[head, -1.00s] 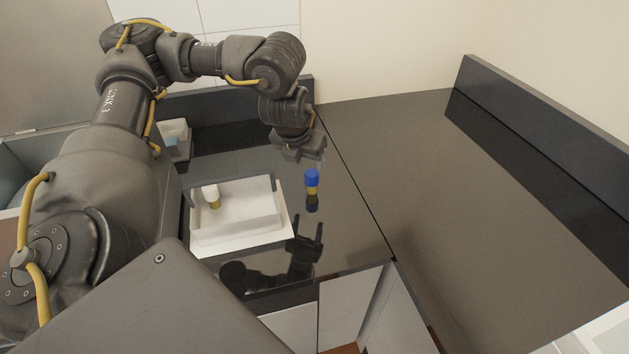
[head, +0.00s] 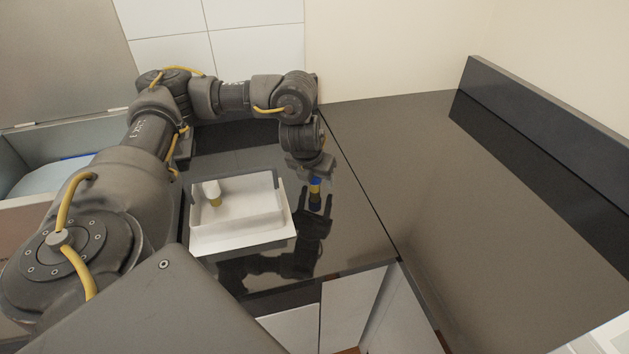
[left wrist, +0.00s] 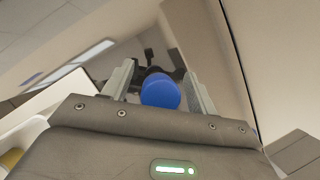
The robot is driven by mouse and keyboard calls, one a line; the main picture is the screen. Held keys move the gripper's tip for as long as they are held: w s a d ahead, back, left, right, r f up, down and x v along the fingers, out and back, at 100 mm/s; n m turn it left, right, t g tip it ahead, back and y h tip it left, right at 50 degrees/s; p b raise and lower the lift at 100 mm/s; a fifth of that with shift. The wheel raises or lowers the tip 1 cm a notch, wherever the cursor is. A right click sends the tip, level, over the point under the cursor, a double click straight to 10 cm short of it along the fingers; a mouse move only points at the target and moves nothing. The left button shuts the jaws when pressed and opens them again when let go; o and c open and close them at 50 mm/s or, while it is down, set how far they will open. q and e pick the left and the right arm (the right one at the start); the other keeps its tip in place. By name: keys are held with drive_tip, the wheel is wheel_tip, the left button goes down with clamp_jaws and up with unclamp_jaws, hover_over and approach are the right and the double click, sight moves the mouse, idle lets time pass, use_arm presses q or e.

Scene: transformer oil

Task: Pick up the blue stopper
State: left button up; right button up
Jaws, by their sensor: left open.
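In the left wrist view the stopper (left wrist: 160,92) lies between the two open fingers (left wrist: 160,88), with room visible on both sides. My right gripper does not show.
A white tray (head: 242,237) stands left of the gripper, with a white-capped bottle (head: 212,190) at its back left. The dark glossy counter (head: 440,190) is bare to the right. A wall (head: 390,50) closes off the back.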

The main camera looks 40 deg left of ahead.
use_arm(q)
drive_tip(key=shift+w+f, duration=0.15)
drive_tip(key=shift+f, duration=0.3)
drive_tip(key=c, duration=1)
drive_tip(key=shift+c, duration=0.2)
drive_tip(key=shift+r, duration=0.15)
wheel_tip(320, 180, up, 10)
drive_tip(key=shift+f+p, duration=0.1)
drive_tip(key=shift+p, duration=1.05)
